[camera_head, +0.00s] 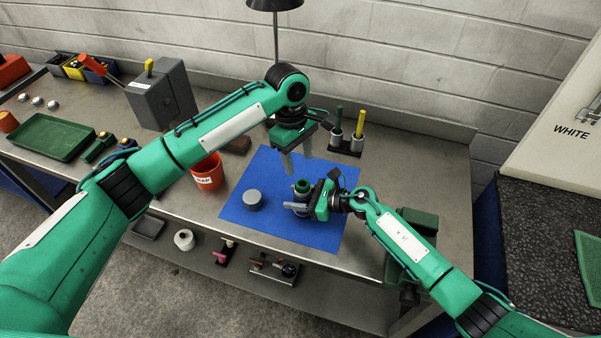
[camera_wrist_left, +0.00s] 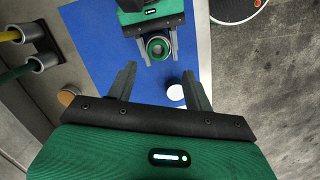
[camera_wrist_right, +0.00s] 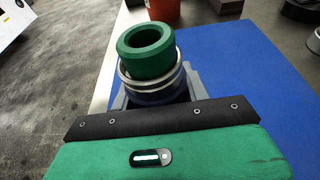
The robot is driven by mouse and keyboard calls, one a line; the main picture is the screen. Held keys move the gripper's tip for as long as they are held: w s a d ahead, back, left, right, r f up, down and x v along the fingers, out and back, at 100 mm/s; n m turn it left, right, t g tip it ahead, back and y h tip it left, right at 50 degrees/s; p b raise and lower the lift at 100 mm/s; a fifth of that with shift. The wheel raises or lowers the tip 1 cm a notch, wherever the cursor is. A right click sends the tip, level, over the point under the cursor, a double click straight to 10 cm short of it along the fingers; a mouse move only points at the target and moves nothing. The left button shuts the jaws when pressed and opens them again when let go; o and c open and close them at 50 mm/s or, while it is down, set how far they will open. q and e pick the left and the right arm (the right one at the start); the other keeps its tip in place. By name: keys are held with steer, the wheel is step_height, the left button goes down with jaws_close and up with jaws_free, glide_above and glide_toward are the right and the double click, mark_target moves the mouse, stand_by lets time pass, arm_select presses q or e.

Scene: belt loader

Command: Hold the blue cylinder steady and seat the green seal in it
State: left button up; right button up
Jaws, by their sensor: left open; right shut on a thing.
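The blue cylinder (camera_wrist_right: 157,99) stands upright on the blue mat, with a metallic rim around its top. The green seal (camera_wrist_right: 146,50) is a thick ring at the cylinder's mouth, with much of its height showing above the rim. How deep it sits is hidden. The seal also shows in the head view (camera_head: 302,185) and left wrist view (camera_wrist_left: 157,47). My right gripper (camera_head: 298,206) is shut on the cylinder from the side, below the seal. My left gripper (camera_head: 297,163) is open and empty, pointing down above the mat, a little behind and above the seal.
A grey cylinder (camera_head: 252,199) stands on the blue mat (camera_head: 240,217) left of the held one. A red cup (camera_head: 207,173) stands left of the mat. A holder (camera_head: 345,146) with green and yellow sticks is behind it. The mat's front is clear.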

arm_select(q)
steer(key=shift+w+a+r, duration=0.1)
steer(key=shift+r, duration=0.9)
steer(key=shift+w+a+r, duration=0.1)
steer(key=shift+r, duration=0.9)
arm_select(e)
steer(key=shift+s+f, duration=0.1)
steer(key=shift+f, duration=0.1)
steer(key=o, duration=1.5)
steer(key=shift+d+r, duration=0.1)
